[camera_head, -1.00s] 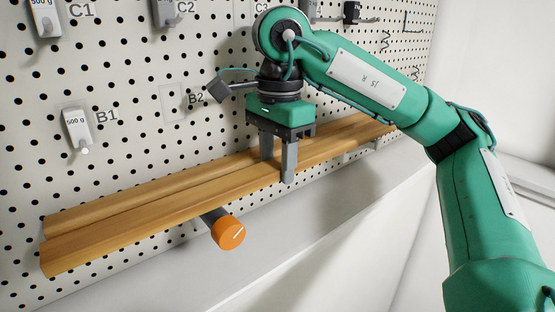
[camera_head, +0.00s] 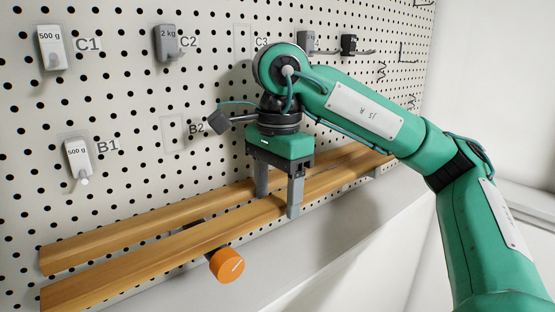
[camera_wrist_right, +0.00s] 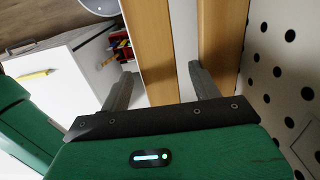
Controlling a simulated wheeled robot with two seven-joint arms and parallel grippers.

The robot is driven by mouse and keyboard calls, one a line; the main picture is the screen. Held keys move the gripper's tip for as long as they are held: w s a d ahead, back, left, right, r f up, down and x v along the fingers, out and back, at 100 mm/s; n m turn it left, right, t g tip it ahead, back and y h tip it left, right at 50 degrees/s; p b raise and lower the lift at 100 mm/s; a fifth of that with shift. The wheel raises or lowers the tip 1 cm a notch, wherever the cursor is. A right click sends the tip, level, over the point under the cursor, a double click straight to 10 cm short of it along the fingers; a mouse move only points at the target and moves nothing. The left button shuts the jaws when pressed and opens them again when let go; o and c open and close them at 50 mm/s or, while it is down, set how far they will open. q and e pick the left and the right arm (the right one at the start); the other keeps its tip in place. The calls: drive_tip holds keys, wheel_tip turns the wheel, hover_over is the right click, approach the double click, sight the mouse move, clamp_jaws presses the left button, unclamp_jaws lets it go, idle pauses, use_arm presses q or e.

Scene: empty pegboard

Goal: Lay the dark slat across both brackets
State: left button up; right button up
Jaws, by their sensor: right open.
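Two long golden-brown wood slats run along the pegboard, a back slat (camera_head: 150,229) and a front slat (camera_head: 140,268). Their shades are close, so I cannot tell which is the dark one. A gap lies between them, wider at the left end. Both pass above a dark bracket with an orange end knob (camera_head: 227,265); contact with it is not clear. The other bracket is not clearly visible. My right gripper (camera_head: 278,190) is open, its fingers on either side of the front slat. The wrist view shows the front slat (camera_wrist_right: 150,45) between the fingers and the back slat (camera_wrist_right: 222,45) outside them. My left gripper is out of view.
The white pegboard (camera_head: 110,120) stands behind the slats, with labelled grey weights (camera_head: 78,158) hanging on it and more hooks at the upper right. A pale ledge or surface lies below. In the wrist view, a white cabinet (camera_wrist_right: 60,85) stands to the left.

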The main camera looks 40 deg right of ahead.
wheel_tip(320, 180, up, 14)
drive_tip(key=p, duration=0.1)
drive_tip(key=shift+d+f+p, duration=0.15)
drive_tip(key=shift+f+p, duration=0.1)
drive_tip(key=shift+p, duration=0.15)
idle(0.4)
